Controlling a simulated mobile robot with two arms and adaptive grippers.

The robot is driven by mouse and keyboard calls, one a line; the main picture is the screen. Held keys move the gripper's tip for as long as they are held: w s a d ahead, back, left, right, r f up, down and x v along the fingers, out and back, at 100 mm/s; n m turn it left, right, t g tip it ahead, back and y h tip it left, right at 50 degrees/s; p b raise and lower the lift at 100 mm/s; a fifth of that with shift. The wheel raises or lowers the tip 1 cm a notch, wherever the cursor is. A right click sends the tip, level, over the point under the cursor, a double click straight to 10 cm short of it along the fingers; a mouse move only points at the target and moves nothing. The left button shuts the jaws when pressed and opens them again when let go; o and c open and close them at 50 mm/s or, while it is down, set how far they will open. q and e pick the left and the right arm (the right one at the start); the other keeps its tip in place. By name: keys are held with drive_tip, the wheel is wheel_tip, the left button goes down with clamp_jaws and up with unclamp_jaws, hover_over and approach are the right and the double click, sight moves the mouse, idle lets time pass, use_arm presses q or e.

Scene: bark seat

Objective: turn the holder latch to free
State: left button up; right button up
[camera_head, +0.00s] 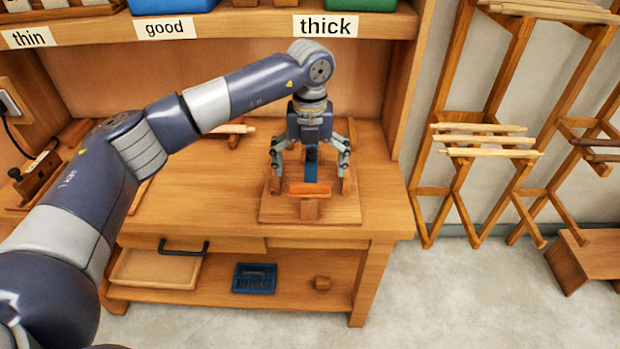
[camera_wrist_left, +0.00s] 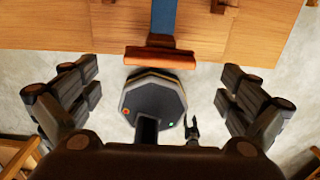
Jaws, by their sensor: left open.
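The holder is a wooden base board (camera_head: 345,210) with upright parts on the bench. An orange-red crossbar (camera_head: 310,189), which looks like the latch, lies across its front, on a small wooden block. A blue strip (camera_head: 311,166) runs back from it. My left gripper (camera_head: 310,168) is over the holder, pointing down, its fingers spread either side of the strip. In the left wrist view the crossbar (camera_wrist_left: 160,57) lies just beyond the open, empty fingers (camera_wrist_left: 160,85), with the blue strip (camera_wrist_left: 164,16) behind it. I cannot tell whether any finger touches the holder. A small dark claw (camera_wrist_left: 192,130), possibly my right gripper, shows below.
The bench top (camera_head: 205,190) is mostly clear left of the holder. A shelf with labels and coloured bins (camera_head: 170,5) is above. Wooden frames (camera_head: 480,140) stand right.

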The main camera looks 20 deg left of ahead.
sight(310, 184)
use_arm(q)
wheel_tip(310, 184, up, 7)
drive_tip(key=shift+r, duration=0.15)
idle(0.4)
